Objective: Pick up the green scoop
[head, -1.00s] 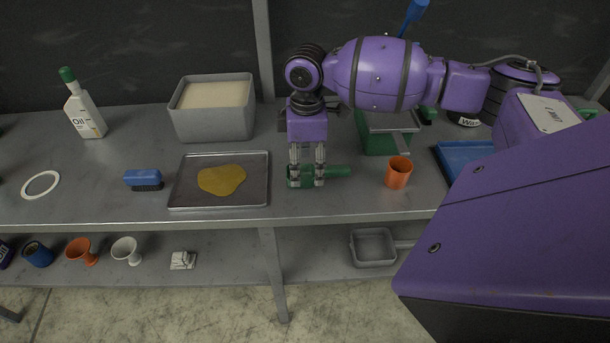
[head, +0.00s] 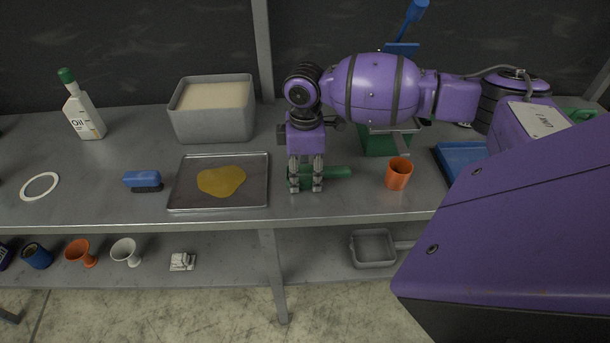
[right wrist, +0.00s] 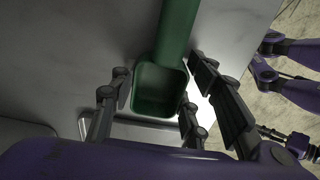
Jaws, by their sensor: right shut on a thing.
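The green scoop (head: 337,172) lies on the workbench top near its front edge, with its handle pointing right in the head view. My right gripper (head: 305,186) points straight down over the scoop's bowl end and is shut on it. In the right wrist view the scoop's open bowl (right wrist: 160,90) sits between the fingers of my right gripper (right wrist: 160,100), with the handle running up out of the picture. The fingers partly hide the bowl in the head view. The scoop appears to be at bench level; I cannot tell any gap beneath it.
A metal tray (head: 190,196) with a yellow-brown spill lies left of the scoop. A grey bin (head: 213,122) stands behind the tray. An orange cup (head: 398,174) stands right of the handle. A blue brush (head: 143,179) and an oil bottle (head: 84,112) are farther left.

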